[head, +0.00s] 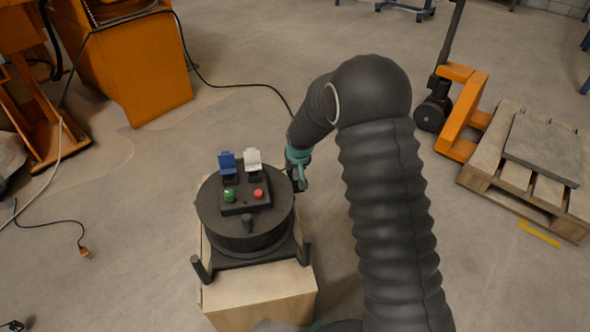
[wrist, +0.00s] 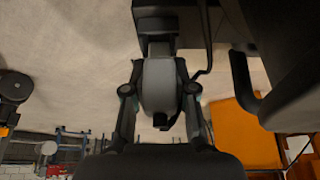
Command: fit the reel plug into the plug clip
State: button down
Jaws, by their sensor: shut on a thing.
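The cable reel (head: 235,233) is a dark drum whose top panel has a blue and a white flap, a green and a red button. In the wrist view my gripper (wrist: 160,82) is shut on a pale grey rounded body, which I take for the reel plug (wrist: 158,90). A dark block, perhaps the plug clip (wrist: 157,22), lies just beyond the plug's far end. I cannot tell whether plug and block touch or are engaged.
The reel stands on a pale box (head: 262,298) with dark posts at its corners. An orange cabinet (head: 135,65) is behind left, and a pallet (head: 520,190) and orange pallet truck (head: 462,115) are right. A loose cable end (head: 84,251) lies on the open floor.

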jog(key=shift+f+b, duration=0.45)
jog(key=shift+f, duration=0.15)
dwell(0.4)
jog(key=shift+r+p, duration=1.25)
jog(key=shift+r, duration=1.25)
jog(key=shift+f, duration=0.1)
jog(key=shift+f+b, duration=1.1)
jog(key=shift+f, duration=0.25)
jog(key=shift+f+b, duration=0.95)
jog(key=shift+b, duration=0.25)
dwell(0.5)
jog(key=c, duration=0.8)
grip_release()
jog(key=shift+c, duration=0.2)
